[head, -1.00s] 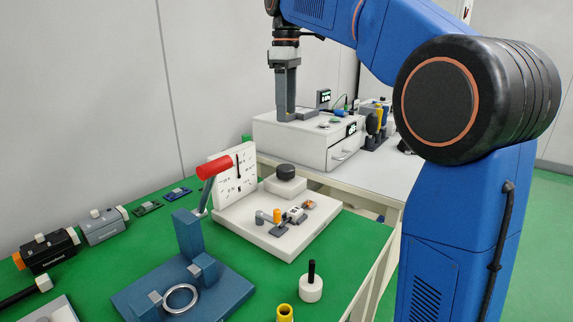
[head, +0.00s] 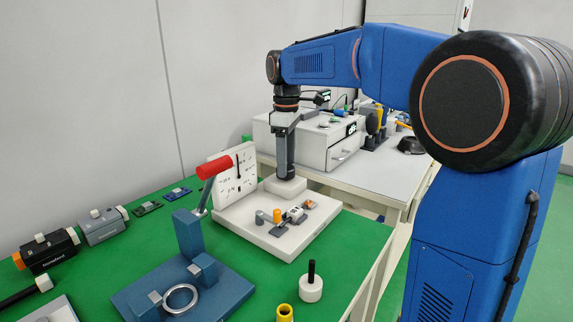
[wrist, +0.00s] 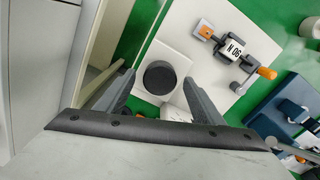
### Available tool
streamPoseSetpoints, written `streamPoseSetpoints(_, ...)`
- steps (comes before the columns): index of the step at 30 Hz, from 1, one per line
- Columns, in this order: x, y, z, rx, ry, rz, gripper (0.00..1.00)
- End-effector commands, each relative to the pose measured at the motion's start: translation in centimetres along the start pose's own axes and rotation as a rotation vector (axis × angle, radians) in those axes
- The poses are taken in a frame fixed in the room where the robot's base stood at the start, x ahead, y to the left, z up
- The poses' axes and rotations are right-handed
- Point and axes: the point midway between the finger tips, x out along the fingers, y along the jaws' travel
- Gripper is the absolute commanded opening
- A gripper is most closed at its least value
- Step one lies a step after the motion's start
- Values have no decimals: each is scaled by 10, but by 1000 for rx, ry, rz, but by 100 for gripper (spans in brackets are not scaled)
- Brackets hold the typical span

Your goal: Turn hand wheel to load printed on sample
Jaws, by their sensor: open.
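The hand wheel (wrist: 160,77) is a dark round knob on a white block (head: 286,188). My gripper (head: 287,176) points down over it and hides the wheel in the head view. In the wrist view my gripper (wrist: 158,80) is open, with one finger on each side of the wheel; contact cannot be told. The sample (wrist: 236,47) carries a white label that seems to read 90 N, seen upside down, and sits in a small fixture (wrist: 243,60) on the white base plate. The white scale board (head: 236,178) with a black pointer stands behind left.
A blue press-like stand (head: 190,235) with a red-handled lever (head: 213,167) is in front left. A white round piece with a black pin (head: 311,288) and a yellow ring (head: 285,313) are near the front. A white drawer box (head: 310,145) stands behind.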

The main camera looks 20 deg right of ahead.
Motion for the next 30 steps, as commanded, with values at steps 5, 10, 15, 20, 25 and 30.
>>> streamPoseSetpoints(5, 11, 0, 0, 0, 0, 0, 62)
streamPoseSetpoints(10, 13, 0, 0, 0, 0, 0, 62)
streamPoseSetpoints(15, 13, 0, 0, 0, 0, 0, 55)
streamPoseSetpoints(20, 13, 0, 0, 0, 0, 0, 20)
streamPoseSetpoints(25, 13, 0, 0, 4, 0, 0, 20)
streamPoseSetpoints(30, 12, 0, 0, 39, 0, 1, 20)
